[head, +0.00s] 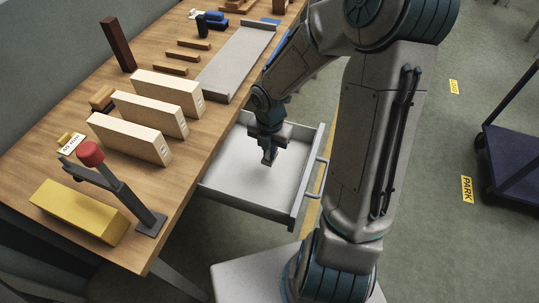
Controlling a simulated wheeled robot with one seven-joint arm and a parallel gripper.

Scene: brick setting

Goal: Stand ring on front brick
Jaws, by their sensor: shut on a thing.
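My gripper (268,160) points down over the open grey drawer (240,183) at the table's right edge. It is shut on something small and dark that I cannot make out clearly. I cannot pick out a ring anywhere else in view. Three pale cream bricks (127,138) stand on edge in a row on the table, with small labels on their ends. The nearest of them is at the lower left of the row. Their tops look bare.
A yellow block (79,212) and a dark stand with a red knob (90,153) are at the table's near end. A dark red post (118,44) stands behind the bricks. A long grey tray (237,62) lies farther back. My arm hides part of the drawer.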

